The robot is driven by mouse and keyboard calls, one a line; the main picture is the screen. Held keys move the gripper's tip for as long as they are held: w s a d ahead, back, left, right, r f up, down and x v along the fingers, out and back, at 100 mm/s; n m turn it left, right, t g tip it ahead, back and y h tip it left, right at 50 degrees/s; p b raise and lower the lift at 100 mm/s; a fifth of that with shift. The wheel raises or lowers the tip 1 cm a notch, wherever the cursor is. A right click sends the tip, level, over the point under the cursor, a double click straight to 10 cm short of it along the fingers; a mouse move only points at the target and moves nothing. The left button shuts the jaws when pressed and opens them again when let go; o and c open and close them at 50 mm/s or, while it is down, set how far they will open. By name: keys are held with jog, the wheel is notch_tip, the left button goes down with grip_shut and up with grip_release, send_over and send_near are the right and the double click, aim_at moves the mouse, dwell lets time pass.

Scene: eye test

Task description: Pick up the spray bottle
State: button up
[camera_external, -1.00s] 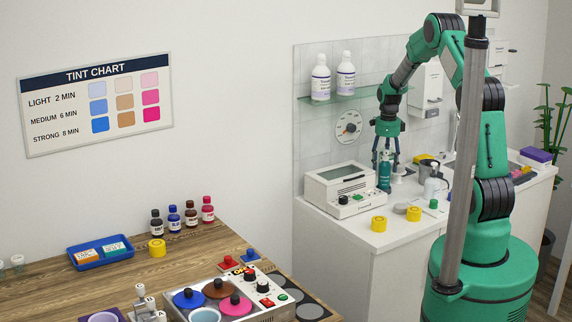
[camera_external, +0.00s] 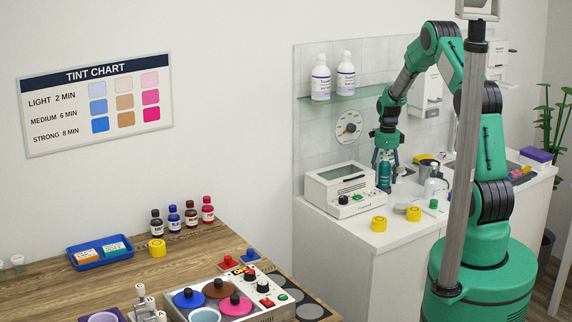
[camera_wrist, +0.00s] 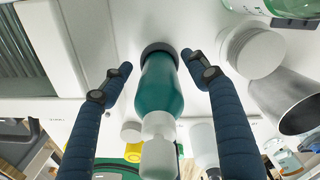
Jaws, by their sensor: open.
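A teal bottle (camera_external: 384,177) with a pale top stands upright on the white counter, right of the white device; it looks like the spray bottle. In the wrist view the teal bottle (camera_wrist: 162,88) has a dark ring at its far end and a white top nearer the camera. My gripper (camera_external: 385,160) points down over its upper part. In the wrist view my gripper (camera_wrist: 158,76) is open, one dark blue finger on each side, with a gap to the bottle on both sides.
The white device (camera_external: 340,188) stands close on the left. A grey-white bottle (camera_external: 432,187) and yellow rolls (camera_external: 379,224) are to the right and front. A white lidded jar (camera_wrist: 255,50) and a metal cup (camera_wrist: 287,98) stand near the right finger.

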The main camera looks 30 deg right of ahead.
aim_at(386, 160)
jog(key=shift+c, duration=0.3)
jog(key=c, duration=1.4)
jog(key=shift+o, duration=0.2)
jog(key=shift+r, duration=0.1)
jog(key=shift+r, duration=0.75)
notch_tip(386, 160, up, 2)
jog(key=shift+r+p, duration=0.2)
jog(key=shift+p, duration=0.2)
jog(key=s+a, duration=0.2)
jog(key=s, duration=0.5)
jog(key=s+a+p, duration=0.1)
jog(key=s+a, duration=0.2)
jog(key=s, duration=0.5)
jog(key=shift+a+r, duration=0.2)
jog(key=shift+r, duration=0.25)
